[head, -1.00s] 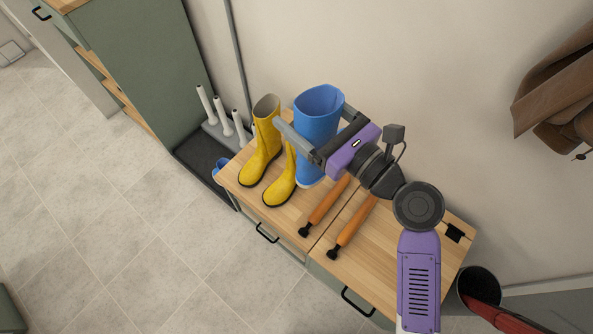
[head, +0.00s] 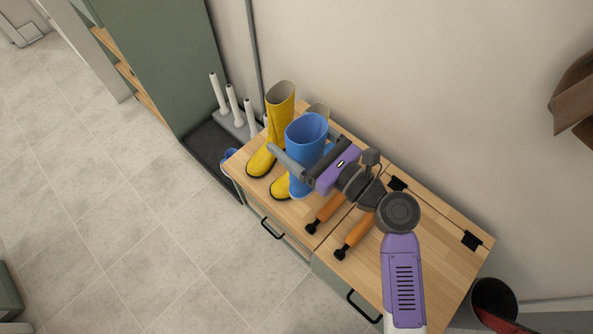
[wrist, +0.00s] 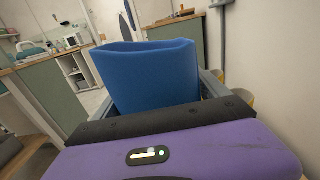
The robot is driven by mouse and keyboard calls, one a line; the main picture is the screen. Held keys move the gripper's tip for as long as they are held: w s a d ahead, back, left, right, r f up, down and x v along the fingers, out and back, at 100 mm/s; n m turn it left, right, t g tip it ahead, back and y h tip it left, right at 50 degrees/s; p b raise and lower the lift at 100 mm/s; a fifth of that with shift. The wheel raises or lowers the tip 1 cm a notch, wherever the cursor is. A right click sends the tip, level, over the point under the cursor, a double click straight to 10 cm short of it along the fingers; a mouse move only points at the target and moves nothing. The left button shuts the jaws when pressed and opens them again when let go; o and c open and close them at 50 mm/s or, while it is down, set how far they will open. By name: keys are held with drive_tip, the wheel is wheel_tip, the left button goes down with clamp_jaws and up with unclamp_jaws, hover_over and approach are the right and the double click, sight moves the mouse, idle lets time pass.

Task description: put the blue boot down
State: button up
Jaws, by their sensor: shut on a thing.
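The blue boot (head: 301,165) is upright in my gripper (head: 297,146), which is shut on its shaft. The boot is over the bench's wooden top (head: 240,163), in front of a yellow boot (head: 281,188) that it partly hides. I cannot tell whether its sole touches the wood. Another yellow boot (head: 279,108) stands to its left on the bench. In the wrist view the blue shaft (wrist: 150,75) rises between my fingers; its foot is hidden.
Two orange-handled tools (head: 355,237) lie on the bench to the right of the boots. A dark tray (head: 207,147) with white upright pegs (head: 233,104) is on the floor at left. Another blue item (head: 228,157) is beside the bench. The wall is close behind.

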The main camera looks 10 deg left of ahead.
wheel_tip(320, 180, down, 14)
drive_tip(key=b, duration=0.4)
drive_tip(key=shift+b, duration=0.35)
drive_tip(key=o, duration=2)
drive_tip(key=shift+c, duration=0.2)
drive_tip(key=p+v, duration=0.1)
drive_tip(key=v, duration=1.1)
drive_tip(key=shift+p, duration=0.3)
